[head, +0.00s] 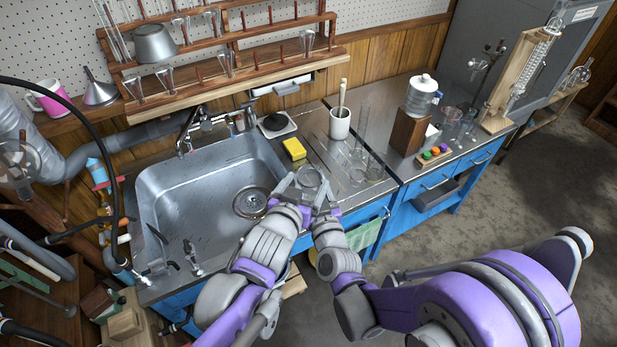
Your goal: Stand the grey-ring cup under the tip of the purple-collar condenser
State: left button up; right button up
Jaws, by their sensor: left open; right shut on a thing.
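A clear glass cup (310,177) with a greyish rim is at the counter's front edge, right of the sink. My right gripper (321,196) is shut on this cup at its near side; the fingers partly hide it. Whether the cup touches the counter I cannot tell. My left gripper (285,187) is open just left of the cup, by the sink's front right corner. A coiled glass condenser (541,55) hangs on a wooden stand (502,92) at the far right counter end. Its collar colour and tip are too small to make out.
Several clear glasses (374,168) and a white crock (340,123) stand right of the cup. A yellow sponge (294,149) lies behind it. A wooden block (408,133) with a jar (422,92) and a coloured-stopper rack (435,154) stand before the condenser. The sink (165,185) is empty.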

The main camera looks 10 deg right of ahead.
pick_arm(q)
jog(key=shift+x, duration=1.4)
jog(key=c, duration=1.1)
pick_arm(e)
jog(key=o, duration=0.9)
jog(key=shift+s, duration=0.1)
